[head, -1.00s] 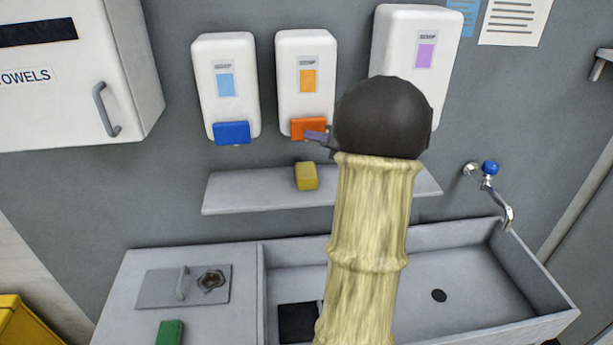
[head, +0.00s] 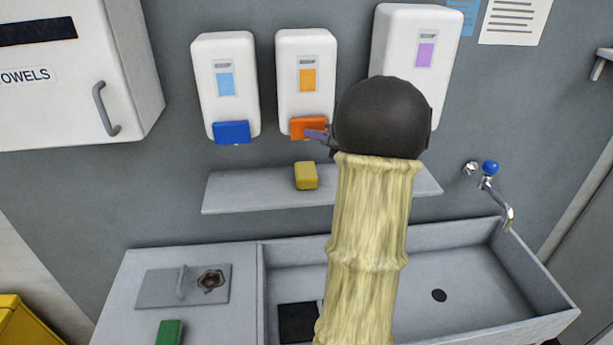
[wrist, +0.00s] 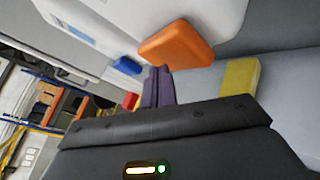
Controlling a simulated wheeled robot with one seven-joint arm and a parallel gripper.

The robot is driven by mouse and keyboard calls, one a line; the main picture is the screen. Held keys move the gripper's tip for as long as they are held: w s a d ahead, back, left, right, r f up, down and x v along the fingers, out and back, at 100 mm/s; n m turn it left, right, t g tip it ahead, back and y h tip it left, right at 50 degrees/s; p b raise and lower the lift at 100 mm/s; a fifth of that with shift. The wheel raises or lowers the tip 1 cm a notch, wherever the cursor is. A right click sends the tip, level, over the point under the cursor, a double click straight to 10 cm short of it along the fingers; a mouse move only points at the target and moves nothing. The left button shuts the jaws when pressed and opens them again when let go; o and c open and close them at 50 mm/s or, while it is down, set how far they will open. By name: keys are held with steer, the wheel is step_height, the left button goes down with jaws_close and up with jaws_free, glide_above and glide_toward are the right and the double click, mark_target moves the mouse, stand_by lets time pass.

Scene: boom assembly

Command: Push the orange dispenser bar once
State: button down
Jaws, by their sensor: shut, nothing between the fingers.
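The orange dispenser bar (head: 309,128) sits at the bottom of the middle white dispenser (head: 307,65), which has an orange label. The bar also shows in the wrist view (wrist: 176,46), just beyond and slightly right of the fingertips. My gripper (head: 316,136) has its purple fingers shut and empty. In the head view the fingertips overlap the lower right part of the bar. In the wrist view the fingers (wrist: 158,85) end close to the bar's lower left edge; I cannot tell whether they touch it. My dark wrist hides the area right of the bar.
A dispenser with a blue bar (head: 232,132) hangs left, and one with a purple label (head: 426,54) hangs right. A shelf (head: 245,190) below holds a yellow block (head: 306,176). A sink (head: 465,270) with a tap (head: 490,182) lies beneath.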

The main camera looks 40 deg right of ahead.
steer(key=shift+w+d+b, duration=0.15)
steer(key=shift+w+b, duration=0.15)
steer(key=shift+w+d, duration=0.25)
steer(key=shift+w, duration=0.1)
stand_by(0.8)
steer(key=shift+s+a+b, duration=0.45)
steer(key=shift+s+b, duration=0.2)
steer(key=shift+b, duration=0.3)
steer(key=s+a+b, duration=0.3)
steer(key=s, duration=0.2)
steer(key=shift+b, duration=0.4)
steer(key=shift+a, duration=0.1)
stand_by(0.7)
